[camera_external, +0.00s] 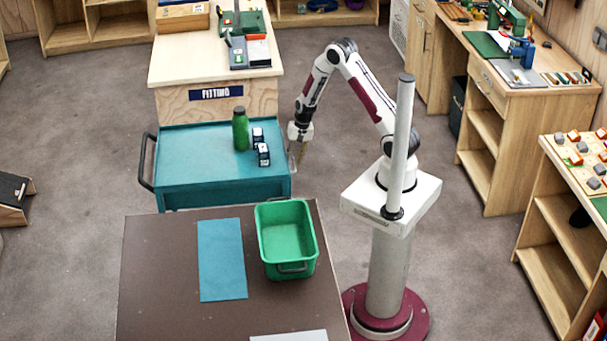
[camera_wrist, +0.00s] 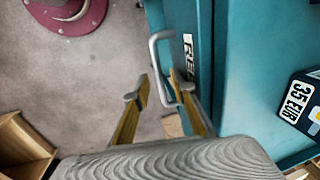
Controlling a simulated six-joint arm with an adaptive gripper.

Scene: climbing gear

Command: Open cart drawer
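The teal cart (camera_external: 190,170) stands left of my arm, its right side facing my gripper (camera_external: 301,150). In the wrist view the teal drawer front (camera_wrist: 184,16) carries a partly hidden white label and a pale grey bar handle (camera_wrist: 154,58). My gripper (camera_wrist: 160,90) is open, its two yellowish fingers pointing at the handle. The handle's bar shows between the fingertips; I cannot tell whether either finger touches it. The drawer looks shut or nearly so; the arm hides much of this side in the external view.
A green bottle (camera_external: 241,130) and two small dark boxes (camera_external: 263,154) stand on the cart top. A brown table (camera_external: 160,270) with a green bin (camera_external: 286,232) is in front. Grey floor (camera_external: 330,190) is clear between cart and my base.

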